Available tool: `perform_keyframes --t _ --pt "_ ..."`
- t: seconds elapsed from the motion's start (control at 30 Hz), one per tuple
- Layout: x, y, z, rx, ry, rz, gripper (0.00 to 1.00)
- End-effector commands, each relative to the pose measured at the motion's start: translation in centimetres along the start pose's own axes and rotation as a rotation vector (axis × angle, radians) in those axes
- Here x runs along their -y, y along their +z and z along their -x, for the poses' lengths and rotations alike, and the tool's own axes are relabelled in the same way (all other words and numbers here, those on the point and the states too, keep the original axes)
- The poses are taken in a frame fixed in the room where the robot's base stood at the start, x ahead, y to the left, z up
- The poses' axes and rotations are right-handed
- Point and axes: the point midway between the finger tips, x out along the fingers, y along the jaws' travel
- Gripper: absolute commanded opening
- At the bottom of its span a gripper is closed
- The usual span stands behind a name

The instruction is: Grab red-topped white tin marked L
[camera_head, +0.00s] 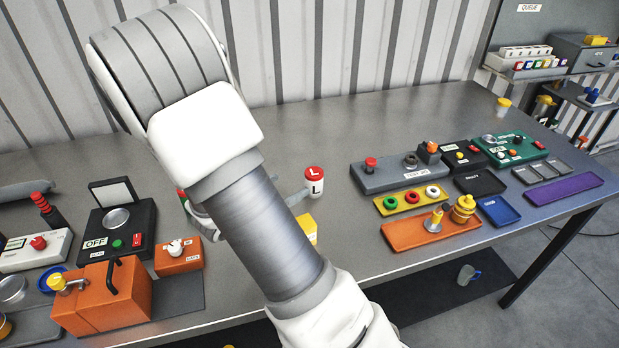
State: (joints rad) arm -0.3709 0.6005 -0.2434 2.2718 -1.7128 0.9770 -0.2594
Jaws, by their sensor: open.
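A white tin with a red top (315,182) stands upright on the grey workbench, just right of my arm. It bears a black L on its side and a pale L on its lid. My gripper (297,194) is mostly hidden behind my forearm. A small grey part of it shows close to the left side of the tin. It is open, and I cannot tell whether it touches the tin. A red and green thing (182,197) peeks out left of my arm, mostly hidden.
A yellow block (307,227) stands in front of the tin, partly behind my arm. An orange box (102,298) and a black OFF device (116,232) are on the left. A grey block (387,176) and orange tray (405,233) are on the right. The bench behind the tin is clear.

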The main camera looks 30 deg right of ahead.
Motion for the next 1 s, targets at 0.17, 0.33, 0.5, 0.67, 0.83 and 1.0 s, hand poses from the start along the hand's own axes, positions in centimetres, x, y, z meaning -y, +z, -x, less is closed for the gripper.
perform_keyframes --t 0.17,0.33,0.5,0.67,0.83,1.0 --pt "-0.3 -0.3 -1.6 0.007 0.013 0.031 0.99" --pt "-0.2 -0.3 -5.2 0.007 0.009 0.029 0.99" --pt "-0.3 -0.2 -8.9 0.007 0.010 0.028 0.99" --pt "-0.4 -0.2 -11.4 0.006 0.012 0.027 0.99" --pt "-0.4 -0.2 -12.4 0.005 0.013 0.026 0.99" --pt "0.0 -0.2 -14.4 0.007 0.010 0.027 0.99"
